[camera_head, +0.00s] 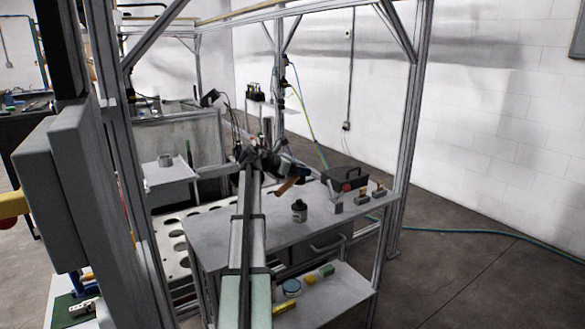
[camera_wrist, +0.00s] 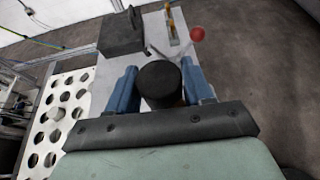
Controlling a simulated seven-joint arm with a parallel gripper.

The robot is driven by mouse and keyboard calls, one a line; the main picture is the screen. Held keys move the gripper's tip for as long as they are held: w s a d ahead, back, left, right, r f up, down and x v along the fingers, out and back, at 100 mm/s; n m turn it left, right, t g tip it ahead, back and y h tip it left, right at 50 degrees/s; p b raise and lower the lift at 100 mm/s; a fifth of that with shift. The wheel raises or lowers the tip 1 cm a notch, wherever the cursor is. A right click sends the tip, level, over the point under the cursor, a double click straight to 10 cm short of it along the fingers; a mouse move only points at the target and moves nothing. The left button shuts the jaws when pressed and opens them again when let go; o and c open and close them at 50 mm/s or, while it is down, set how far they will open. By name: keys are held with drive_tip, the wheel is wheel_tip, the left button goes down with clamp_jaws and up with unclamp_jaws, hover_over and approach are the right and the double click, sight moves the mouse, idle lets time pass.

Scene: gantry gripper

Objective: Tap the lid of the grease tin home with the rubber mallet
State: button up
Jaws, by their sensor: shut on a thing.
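My gripper (camera_head: 302,174), with blue fingers, is above the grey bench (camera_head: 235,240). In the wrist view, a black round-ended cylinder, apparently the rubber mallet's head (camera_wrist: 160,80), sits between my two fingers (camera_wrist: 160,88). My gripper is shut on the mallet. A brown, wood-coloured length, apparently the mallet's handle (camera_head: 287,186), slants down and left below my gripper in the head view. A dark can with a pale label (camera_head: 299,212) stands upright on the bench below, apart from it. It may be the grease tin; its lid's seating is too small to tell.
A dark box (camera_head: 346,179) stands at the bench's back right. Small yellow-topped pieces (camera_head: 362,196) and a grey block (camera_head: 336,207) are near the right edge. The lower shelf holds a blue round item (camera_head: 291,287) and small blocks. A frame post (camera_head: 405,140) rises at right.

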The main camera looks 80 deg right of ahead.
sight(300, 181)
drive_tip(key=shift+a, duration=0.1)
drive_tip(key=shift+f, duration=0.15)
idle(0.4)
drive_tip(key=shift+f, duration=2.6)
drive_tip(key=shift+f, duration=0.2)
drive_tip(key=shift+f, duration=0.6)
drive_tip(key=shift+r, duration=0.15)
drive_tip(key=shift+r, duration=0.9)
